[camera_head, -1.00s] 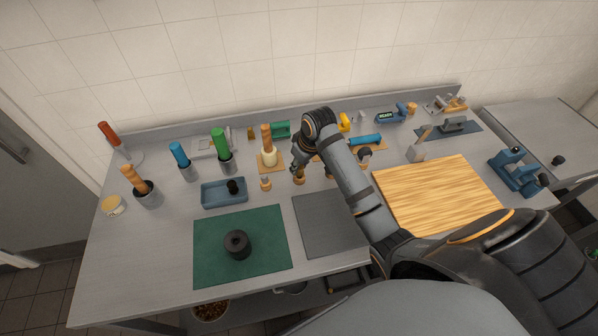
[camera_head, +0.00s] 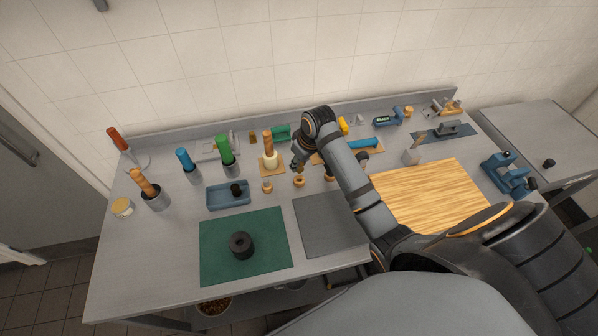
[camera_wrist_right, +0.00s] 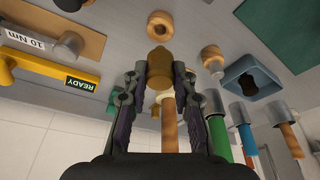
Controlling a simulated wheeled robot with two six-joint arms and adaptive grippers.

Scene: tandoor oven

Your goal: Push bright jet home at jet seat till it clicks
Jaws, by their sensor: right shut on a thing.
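My right gripper (camera_head: 296,165) is above the back middle of the bench. In the right wrist view its two fingers (camera_wrist_right: 158,78) are shut on a brass-coloured cylindrical piece (camera_wrist_right: 159,64), which looks like the bright jet. A round wooden holder with a hole (camera_head: 299,181) stands just below the gripper, and it also shows beyond the jet in the wrist view (camera_wrist_right: 160,18). The jet is apart from it. A black round block with a central hole (camera_head: 241,246) lies on the green mat (camera_head: 215,262); I cannot tell whether it is the jet seat. My left gripper is not in view.
Another small wooden holder (camera_head: 267,187) stands left of the gripper. A blue tray (camera_head: 218,203) with a black piece lies further left. Handled tools in cups (camera_head: 225,155) line the back left. The grey mat (camera_head: 325,232) is clear, and a wooden board (camera_head: 430,200) lies right.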

